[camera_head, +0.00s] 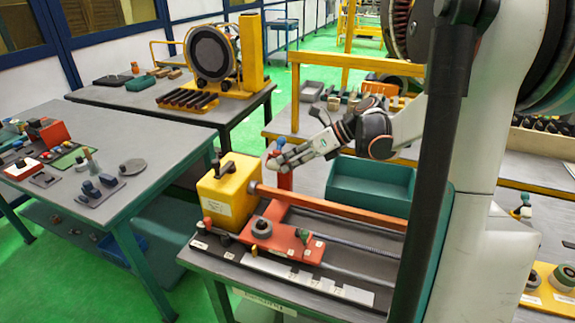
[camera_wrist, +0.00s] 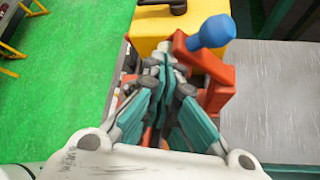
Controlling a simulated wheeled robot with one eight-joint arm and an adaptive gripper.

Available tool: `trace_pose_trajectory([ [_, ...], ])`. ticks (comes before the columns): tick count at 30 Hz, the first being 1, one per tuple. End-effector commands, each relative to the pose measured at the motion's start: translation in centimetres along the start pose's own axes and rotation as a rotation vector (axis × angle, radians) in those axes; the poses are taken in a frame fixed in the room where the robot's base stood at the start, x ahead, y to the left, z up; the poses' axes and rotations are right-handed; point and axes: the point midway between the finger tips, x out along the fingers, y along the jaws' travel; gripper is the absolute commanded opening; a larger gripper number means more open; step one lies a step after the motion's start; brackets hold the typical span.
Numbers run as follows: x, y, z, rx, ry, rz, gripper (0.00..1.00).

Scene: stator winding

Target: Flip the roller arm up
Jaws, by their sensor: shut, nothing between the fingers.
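The orange-red roller arm (camera_wrist: 205,68) with a blue knob (camera_wrist: 212,32) shows just right of my fingertips in the wrist view. In the head view the blue knob (camera_head: 281,141) sits at the top, and an orange-red upright piece (camera_head: 286,182) shows below my gripper. My gripper (camera_head: 272,163) is shut and empty beside the arm, above the yellow block's right side. In the wrist view my gripper's fingertips (camera_wrist: 168,52) are together. They overlap the arm's left side in the picture; I cannot tell whether they touch it. The fingers hide the arm's lower part.
The yellow block (camera_head: 228,192) with a black handle stands at the machine's left end. A long orange bar (camera_head: 340,208) runs right from it, over an orange carriage (camera_head: 272,235). A green bin (camera_head: 370,185) stands behind. A side table (camera_head: 150,190) with parts is left.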

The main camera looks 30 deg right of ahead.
Motion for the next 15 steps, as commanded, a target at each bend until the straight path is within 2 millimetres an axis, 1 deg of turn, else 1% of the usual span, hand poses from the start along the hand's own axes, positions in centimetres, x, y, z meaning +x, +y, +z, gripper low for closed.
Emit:
trace_pose_trajectory([
  [1,-0.4,-0.1,0.5,0.0,0.0,0.0,0.0],
  [4,-0.7,-0.3,0.9,0.0,0.0,0.0,0.0],
  [15,-1.5,-1.1,1.9,0.0,-0.001,-0.001,0.0],
])
